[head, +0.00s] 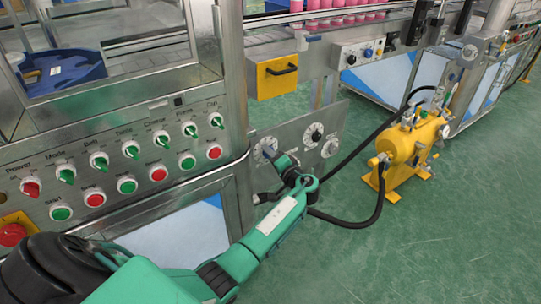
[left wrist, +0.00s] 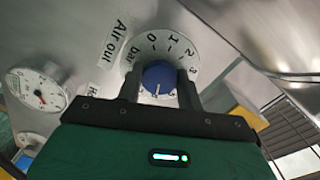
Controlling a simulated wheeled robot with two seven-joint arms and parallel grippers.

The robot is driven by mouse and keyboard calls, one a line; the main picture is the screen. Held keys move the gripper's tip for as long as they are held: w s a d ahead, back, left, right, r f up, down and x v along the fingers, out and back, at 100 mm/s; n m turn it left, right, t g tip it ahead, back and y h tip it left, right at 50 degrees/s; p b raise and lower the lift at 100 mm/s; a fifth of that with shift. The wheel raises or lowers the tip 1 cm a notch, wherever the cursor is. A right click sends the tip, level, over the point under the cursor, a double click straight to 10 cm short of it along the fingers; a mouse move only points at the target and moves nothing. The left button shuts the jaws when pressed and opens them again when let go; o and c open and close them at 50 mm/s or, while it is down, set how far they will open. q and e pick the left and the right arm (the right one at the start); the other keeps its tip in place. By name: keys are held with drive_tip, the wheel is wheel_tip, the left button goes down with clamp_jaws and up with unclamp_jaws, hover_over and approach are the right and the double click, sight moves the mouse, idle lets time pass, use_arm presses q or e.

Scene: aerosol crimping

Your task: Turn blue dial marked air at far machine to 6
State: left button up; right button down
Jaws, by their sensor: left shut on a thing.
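The blue dial (left wrist: 159,76) sits on a round white scale (left wrist: 192,62) with the marks 0, 1, 2, 3 and "bar" showing. The label beside it reads "Air out" (left wrist: 121,40). My left gripper (left wrist: 160,84) has its two dark fingers on either side of the dial, shut on it. A short white line on the dial points down in the left wrist view, towards the gripper body, which hides the lower scale. In the head view my left gripper (head: 273,156) is at the left of the grey panel (head: 294,129). My right gripper is in neither view.
A white round gauge (left wrist: 36,90) is beside the dial. The near machine's panel holds several green and red knobs (head: 130,149). A yellow tank (head: 407,143) with black hoses (head: 372,212) stands on the green floor to the right.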

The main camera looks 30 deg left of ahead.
use_arm(q)
drive_tip(key=o, duration=1)
drive_tip(key=shift+d, duration=0.15)
drive_tip(key=p+v, duration=0.1)
drive_tip(key=v, duration=1.2)
drive_tip(key=shift+s+d, duration=0.2)
drive_tip(key=shift+d, duration=0.1)
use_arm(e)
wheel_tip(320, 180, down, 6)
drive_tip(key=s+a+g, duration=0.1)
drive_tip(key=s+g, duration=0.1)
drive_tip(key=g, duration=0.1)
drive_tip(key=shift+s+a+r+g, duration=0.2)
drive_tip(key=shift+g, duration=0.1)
use_arm(q)
drive_tip(key=shift+f, duration=0.15)
